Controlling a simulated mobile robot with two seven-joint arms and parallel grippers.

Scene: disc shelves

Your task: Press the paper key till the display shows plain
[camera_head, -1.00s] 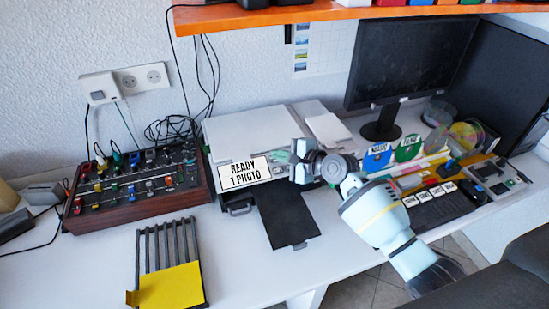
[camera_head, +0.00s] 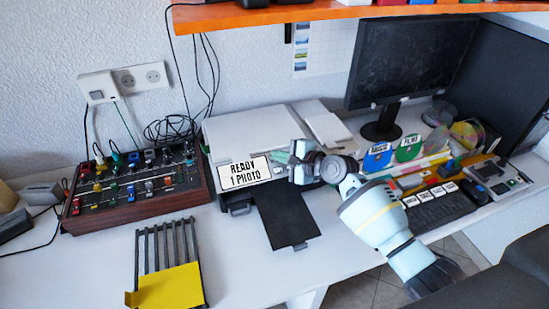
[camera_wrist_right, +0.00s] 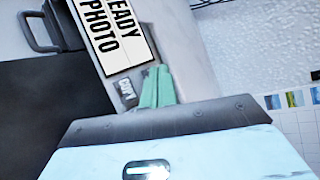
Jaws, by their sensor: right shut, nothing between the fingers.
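The white printer (camera_head: 250,130) has a display (camera_head: 245,172) that reads "READY 1 PHOTO". In the right wrist view the display (camera_wrist_right: 103,35) shows the same words sideways, partly cut off. A small grey key (camera_wrist_right: 126,92) below it carries a label that looks like "COPY". My right gripper (camera_head: 283,158) is shut and empty, its green fingertips at the printer's front panel just right of the display. In the wrist view the fingers (camera_wrist_right: 158,85) lie beside the grey key. I cannot tell whether they touch the panel; the paper key is not identifiable, perhaps hidden behind them.
A black output tray (camera_head: 287,215) sticks out below the panel. A mixer (camera_head: 135,185) stands on the left, with a rack holding a yellow sheet (camera_head: 168,288) in front. A monitor (camera_head: 410,60), folders and a keyboard (camera_head: 440,207) are on the right. An orange shelf (camera_head: 300,14) hangs above.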

